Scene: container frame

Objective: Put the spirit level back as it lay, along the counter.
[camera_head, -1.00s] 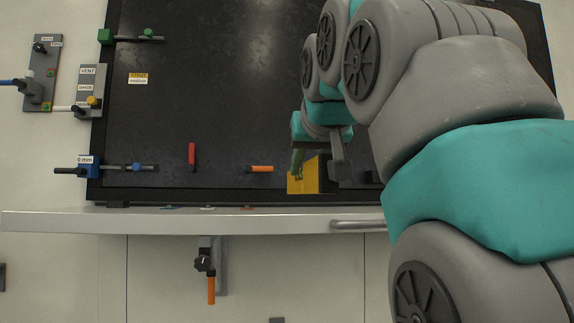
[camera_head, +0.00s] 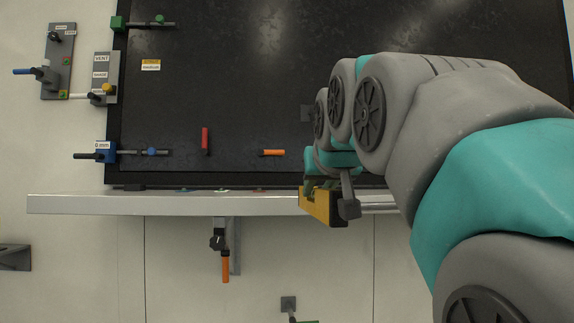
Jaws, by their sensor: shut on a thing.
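The yellow spirit level (camera_head: 316,206) is in my gripper (camera_head: 334,203), right of the picture's middle. My gripper is shut on it. The level appears in front of the pale counter strip (camera_head: 130,204) and overlaps its lower edge. Its yellow side faces me, and it slants down to the right. Part of it is hidden by the gripper's fingers. I cannot tell how far it is from the counter.
A black panel (camera_head: 230,100) is behind the counter strip, with a red-handled tool (camera_head: 205,140) and an orange-handled one (camera_head: 272,153). Clamp-like fixtures (camera_head: 105,153) line its left edge. An orange handle (camera_head: 225,266) hangs below the strip. The strip's left part is mostly clear.

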